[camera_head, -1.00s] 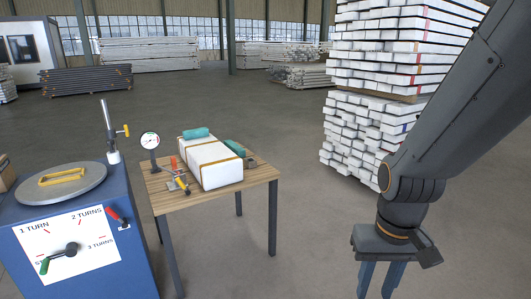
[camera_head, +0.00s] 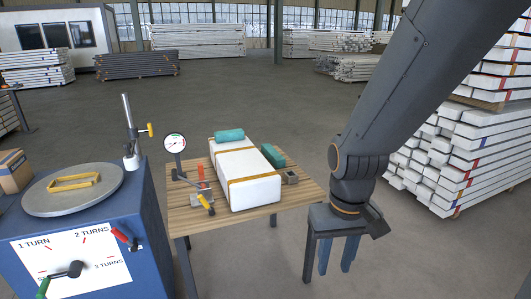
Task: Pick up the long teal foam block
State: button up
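A teal foam block (camera_head: 229,136) lies at the far end of the white box (camera_head: 240,165), which has yellow straps and rests on a wooden table (camera_head: 205,221). A second, darker green-teal block (camera_head: 272,156) lies along the box's right side, partly hidden by it. I cannot tell for sure which is the longer. My gripper (camera_head: 335,268) points down with its two blue-grey fingers apart and nothing between them. In the picture it is right of the table's front right corner, clear of both blocks.
A red-and-yellow-handled clamp (camera_head: 203,192) and a dial gauge (camera_head: 175,145) stand at the table's left. A small grey block (camera_head: 290,177) sits at the right. A blue cabinet (camera_head: 140,225) with a round plate stands left. Stacked white beams (camera_head: 465,150) rise at right; open floor lies behind.

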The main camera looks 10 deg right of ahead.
aim_at(278, 161)
jog(key=z, duration=0.15)
jog(key=i, duration=2)
jog(key=u, duration=0.25)
